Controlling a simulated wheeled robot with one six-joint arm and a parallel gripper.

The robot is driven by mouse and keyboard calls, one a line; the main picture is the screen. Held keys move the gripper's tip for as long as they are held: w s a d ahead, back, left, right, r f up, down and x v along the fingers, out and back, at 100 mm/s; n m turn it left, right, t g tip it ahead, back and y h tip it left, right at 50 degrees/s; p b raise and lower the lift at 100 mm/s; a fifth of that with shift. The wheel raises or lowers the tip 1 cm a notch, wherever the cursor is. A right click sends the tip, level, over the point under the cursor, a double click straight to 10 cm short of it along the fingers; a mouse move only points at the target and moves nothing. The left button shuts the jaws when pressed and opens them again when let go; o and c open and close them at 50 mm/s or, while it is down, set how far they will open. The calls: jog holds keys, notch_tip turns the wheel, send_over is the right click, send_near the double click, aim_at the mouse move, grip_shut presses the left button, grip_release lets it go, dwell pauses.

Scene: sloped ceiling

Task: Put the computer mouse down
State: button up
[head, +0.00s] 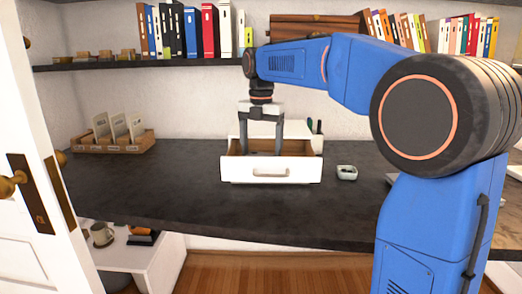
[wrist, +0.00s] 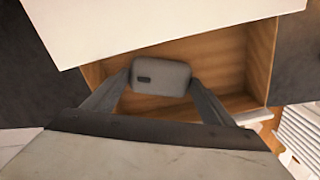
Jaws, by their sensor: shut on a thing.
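The computer mouse (wrist: 161,77) is a grey rounded block with a small dark slot, seen in the wrist view. My gripper (wrist: 160,84) is shut on it, one finger on each side. The mouse is over or inside an open wooden-lined drawer (wrist: 232,58); I cannot tell whether it touches the drawer floor. In the head view my gripper (head: 263,150) points down into the white-fronted drawer (head: 238,172). The drawer front hides the fingertips and the mouse there.
The drawer unit stands on a dark desk (head: 150,190). A small whitish dish (head: 347,172) is right of it, and a wooden file holder (head: 118,147) is at the left. A shelf (head: 110,65) with books runs above. The desk's left part is clear.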

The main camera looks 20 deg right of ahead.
aim_at(261, 154)
jog(key=shift+f, duration=0.1)
jog(key=o, duration=1.1)
notch_tip(261, 154, up, 12)
jog(key=shift+r, duration=0.1)
